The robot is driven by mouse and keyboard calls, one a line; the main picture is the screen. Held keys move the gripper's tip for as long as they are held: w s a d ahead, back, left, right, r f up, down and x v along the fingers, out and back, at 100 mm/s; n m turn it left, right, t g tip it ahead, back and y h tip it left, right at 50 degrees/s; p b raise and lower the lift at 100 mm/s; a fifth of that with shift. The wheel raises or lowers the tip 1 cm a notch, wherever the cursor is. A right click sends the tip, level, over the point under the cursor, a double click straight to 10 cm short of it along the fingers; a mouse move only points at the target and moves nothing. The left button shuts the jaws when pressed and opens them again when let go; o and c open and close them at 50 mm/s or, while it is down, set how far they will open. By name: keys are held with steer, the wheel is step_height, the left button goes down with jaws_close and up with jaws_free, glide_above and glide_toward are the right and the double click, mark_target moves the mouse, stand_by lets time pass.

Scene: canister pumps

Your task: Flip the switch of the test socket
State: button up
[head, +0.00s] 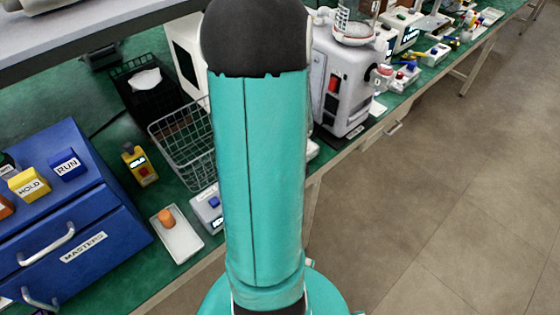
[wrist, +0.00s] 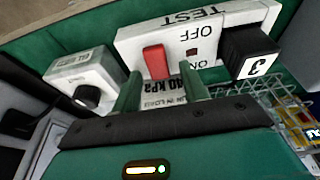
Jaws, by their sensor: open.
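The test socket (wrist: 215,22) is a white box lettered TEST, OFF and ON, which appear upside down in the wrist view. Its red switch (wrist: 154,61) stands out at the left of the lettering. A small dark square (wrist: 192,52) lies between OFF and ON. A black block marked 3 (wrist: 250,53) sits at the socket's right end. My gripper (wrist: 163,84) is open, its two green fingers pointing at the socket. The red switch lies just beyond the gap, nearer the left finger; I cannot tell whether they touch. My arm hides the gripper in the head view.
A grey box with a black knob (wrist: 88,95) stands left of the fingers. A wire basket (wrist: 285,98) is at the right. In the head view, a blue drawer cabinet (head: 120,215), a white tray (head: 187,241) and a grey-white machine (head: 345,70) stand on the green bench.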

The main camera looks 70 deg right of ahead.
steer(key=shift+r, duration=0.1)
steer(key=v, duration=1.3)
steer(key=shift+r, duration=0.3)
steer(key=shift+a, duration=0.15)
steer(key=w+a+r+n, duration=0.2)
steer(key=w+a+r, duration=0.2)
steer(key=w+a, duration=0.55)
steer(key=w+a+r+n+t+y, duration=0.1)
steer(key=w+a+r, duration=0.25)
steer(key=a, duration=0.45)
steer(key=w+a+r+n+t, duration=0.1)
steer(key=w+a+r, duration=0.1)
steer(key=w+a, duration=0.45)
steer(key=s+a+r, duration=0.1)
steer(key=a, duration=0.5)
steer(key=s+a+r+n, duration=0.1)
steer(key=s+a+r, duration=0.1)
steer(key=a, duration=0.5)
steer(key=shift+a+r+t, duration=0.2)
steer(key=shift+a+t, duration=0.1)
steer(key=shift+c, duration=0.8)
steer(key=shift+d, duration=0.15)
